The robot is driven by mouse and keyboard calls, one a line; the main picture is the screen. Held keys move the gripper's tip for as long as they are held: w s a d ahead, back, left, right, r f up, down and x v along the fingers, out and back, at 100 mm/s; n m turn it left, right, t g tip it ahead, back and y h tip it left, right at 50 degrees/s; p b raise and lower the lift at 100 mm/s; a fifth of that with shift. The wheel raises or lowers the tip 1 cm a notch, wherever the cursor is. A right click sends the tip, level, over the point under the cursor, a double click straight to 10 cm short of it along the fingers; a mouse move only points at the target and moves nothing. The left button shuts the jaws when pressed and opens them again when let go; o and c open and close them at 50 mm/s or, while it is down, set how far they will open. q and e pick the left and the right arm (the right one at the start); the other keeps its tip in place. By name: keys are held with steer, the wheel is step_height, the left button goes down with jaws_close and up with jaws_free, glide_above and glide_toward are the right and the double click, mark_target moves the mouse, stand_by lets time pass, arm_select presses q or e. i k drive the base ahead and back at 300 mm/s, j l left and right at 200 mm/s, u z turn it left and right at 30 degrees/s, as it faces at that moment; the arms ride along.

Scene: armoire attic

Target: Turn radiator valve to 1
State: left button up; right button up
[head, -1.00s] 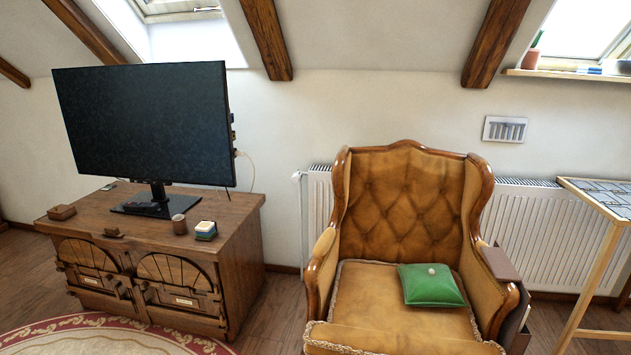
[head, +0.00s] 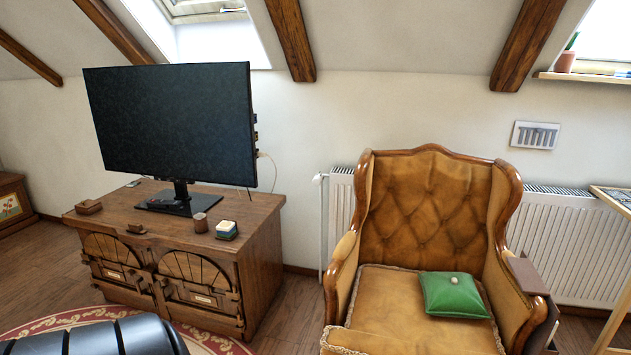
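A white radiator (head: 566,245) runs along the wall behind the armchair. At its left end a white valve head (head: 318,180) sits on top of a thin vertical pipe (head: 322,235), in the gap between the TV cabinet and the armchair. The valve is too small to read any number on it. A dark, ribbed part of my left arm (head: 95,338) shows at the bottom left edge. Neither gripper is in view.
A brown armchair (head: 425,215) with a green cushion (head: 453,295) stands before the radiator. A wooden cabinet (head: 262,262) bears a television (head: 175,120) and small items. Bare wooden floor (head: 292,305) lies between cabinet and armchair. A table (head: 612,200) is at right.

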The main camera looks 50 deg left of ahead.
mark_target(318, 179)
steer(key=j+z, duration=0.4)
steer(key=j, duration=1.8)
steer(key=i, duration=0.05)
